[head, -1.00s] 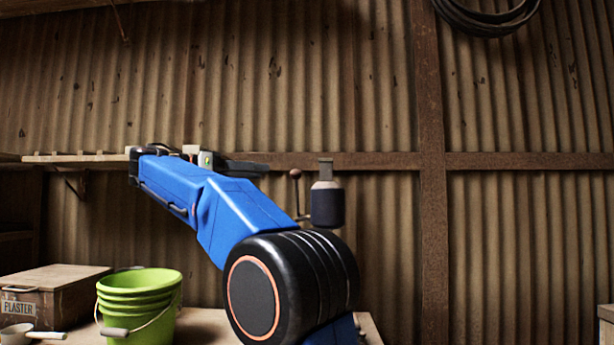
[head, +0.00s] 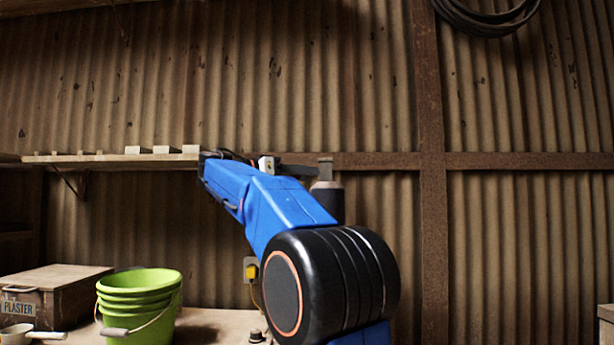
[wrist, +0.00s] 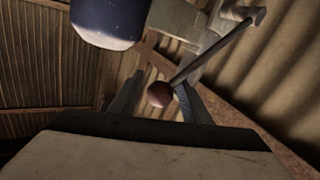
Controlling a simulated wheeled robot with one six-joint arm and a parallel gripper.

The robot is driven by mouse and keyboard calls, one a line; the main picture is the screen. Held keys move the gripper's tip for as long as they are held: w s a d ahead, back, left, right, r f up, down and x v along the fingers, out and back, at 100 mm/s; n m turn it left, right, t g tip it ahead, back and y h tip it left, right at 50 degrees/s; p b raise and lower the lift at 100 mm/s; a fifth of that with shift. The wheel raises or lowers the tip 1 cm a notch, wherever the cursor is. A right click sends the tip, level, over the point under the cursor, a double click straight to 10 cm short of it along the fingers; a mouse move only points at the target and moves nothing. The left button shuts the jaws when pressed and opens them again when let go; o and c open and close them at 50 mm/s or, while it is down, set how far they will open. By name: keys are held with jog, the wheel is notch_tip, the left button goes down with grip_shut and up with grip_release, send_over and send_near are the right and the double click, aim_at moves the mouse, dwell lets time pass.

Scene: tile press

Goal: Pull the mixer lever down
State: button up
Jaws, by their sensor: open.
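The mixer lever shows in the wrist view as a thin grey rod (wrist: 215,50) ending in a dark red ball knob (wrist: 160,94). The rod slants up to the right from the ball. My gripper (wrist: 157,97) is open, with one finger on each side of the ball in the picture; I cannot tell whether either touches it. The mixer's dark blue and grey body (head: 328,198) stands behind my arm in the head view, partly covered. Its dark rounded end (wrist: 110,22) also shows at the top of the wrist view. The lever is hidden behind my arm in the head view.
A bench (head: 205,322) holds green buckets (head: 140,300), a plaster box (head: 60,290) and a pan (head: 18,332). A shelf (head: 110,158) with small blocks runs along the corrugated wall. A yellow plug (head: 252,271) is low on the wall.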

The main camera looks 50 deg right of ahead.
jog(key=shift+s+d, duration=0.25)
jog(key=shift+d, duration=0.45)
grip_shut()
jog(key=shift+s+a+f, duration=0.55)
jog(key=shift+a+f, duration=0.1)
grip_release()
